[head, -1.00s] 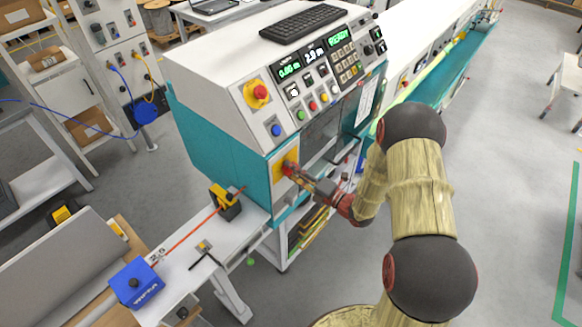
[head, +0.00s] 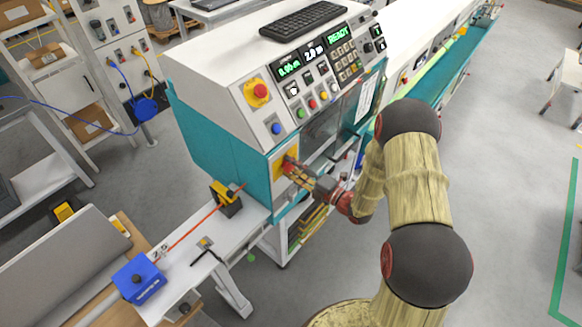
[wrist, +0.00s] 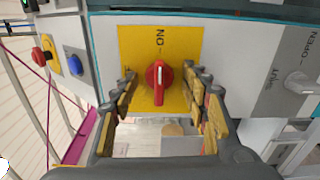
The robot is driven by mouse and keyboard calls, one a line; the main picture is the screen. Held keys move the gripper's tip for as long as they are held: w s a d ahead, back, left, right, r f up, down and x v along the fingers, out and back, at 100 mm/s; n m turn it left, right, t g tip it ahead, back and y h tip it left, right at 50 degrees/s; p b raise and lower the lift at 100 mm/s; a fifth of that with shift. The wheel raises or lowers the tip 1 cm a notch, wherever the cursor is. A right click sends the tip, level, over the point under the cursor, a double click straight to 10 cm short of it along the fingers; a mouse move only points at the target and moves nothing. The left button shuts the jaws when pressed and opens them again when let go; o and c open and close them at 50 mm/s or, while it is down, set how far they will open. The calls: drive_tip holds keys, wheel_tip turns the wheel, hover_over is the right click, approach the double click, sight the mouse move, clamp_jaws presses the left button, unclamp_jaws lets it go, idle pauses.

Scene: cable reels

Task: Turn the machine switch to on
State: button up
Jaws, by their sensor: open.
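The machine switch is a red rotary knob (wrist: 158,84) on a yellow plate (wrist: 187,42) on the machine's front. In the wrist view its raised ridge runs up and down the picture, and ON lettering shows on the plate above it. My gripper (wrist: 159,76) is open, with one finger to the left of the knob and one to the right. Gaps show between the fingers and the knob. In the head view my gripper (head: 291,169) is at the yellow plate (head: 278,165) and partly covers the knob.
The machine (head: 215,95) carries a display reading READY, buttons, a red emergency stop (head: 258,91) and a keyboard (head: 304,20). A side table (head: 195,255) with a blue box (head: 138,278) stands front left. A shut/open lever (wrist: 300,82) is right of the plate.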

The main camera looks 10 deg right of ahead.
drive_tip(key=p+v, duration=0.1)
drive_tip(key=v, duration=0.7)
idle(0.7)
idle(0.4)
